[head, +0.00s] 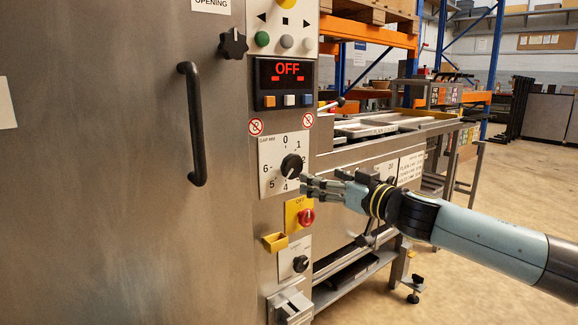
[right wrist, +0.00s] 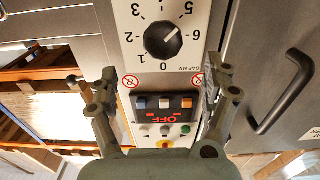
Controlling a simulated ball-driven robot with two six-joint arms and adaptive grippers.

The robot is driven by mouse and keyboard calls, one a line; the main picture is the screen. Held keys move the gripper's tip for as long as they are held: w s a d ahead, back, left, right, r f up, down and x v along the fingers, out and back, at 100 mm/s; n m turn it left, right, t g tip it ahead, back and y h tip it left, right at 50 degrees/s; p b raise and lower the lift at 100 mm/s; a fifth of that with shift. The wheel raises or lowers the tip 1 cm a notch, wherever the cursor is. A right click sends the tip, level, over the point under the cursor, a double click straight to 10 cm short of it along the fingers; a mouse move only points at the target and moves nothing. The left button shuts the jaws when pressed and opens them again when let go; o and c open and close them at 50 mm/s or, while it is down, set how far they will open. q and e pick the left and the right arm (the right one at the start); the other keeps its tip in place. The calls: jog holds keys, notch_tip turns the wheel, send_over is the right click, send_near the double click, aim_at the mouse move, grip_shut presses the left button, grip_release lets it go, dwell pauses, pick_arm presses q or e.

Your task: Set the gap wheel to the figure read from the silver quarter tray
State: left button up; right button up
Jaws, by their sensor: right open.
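The gap wheel is a black knob (head: 291,165) on a white plate marked GAP MM, with figures around it. It also shows upside down in the right wrist view (right wrist: 163,40), where its white mark seems to point between 5 and 6. My right gripper (head: 316,187) is open and empty, just right of and below the wheel in the head view. In the right wrist view its fingers (right wrist: 163,82) are spread wide, apart from the wheel. I cannot pick out a silver quarter tray. My left gripper is not in view.
Above the wheel is a display (head: 287,73) reading OFF. Below are a red knob (head: 306,217) on yellow, a yellow holder (head: 275,242) and another black knob (head: 300,264). A black door handle (head: 193,124) is left. Trays (head: 365,130) lie on the bench behind.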

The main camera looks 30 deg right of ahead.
aim_at(294, 169)
jog(key=w+p, duration=0.1)
jog(key=w, duration=0.1)
jog(key=w+p, duration=0.1)
jog(key=w, duration=0.2)
jog(key=w+a+p, duration=0.1)
jog(key=w+p, duration=0.1)
jog(key=w, duration=0.1)
jog(key=shift+w+f, duration=0.15)
jog(key=shift+w, duration=0.1)
jog(key=shift+w+a, duration=0.1)
jog(key=shift+w, duration=0.6)
jog(key=c, duration=1.2)
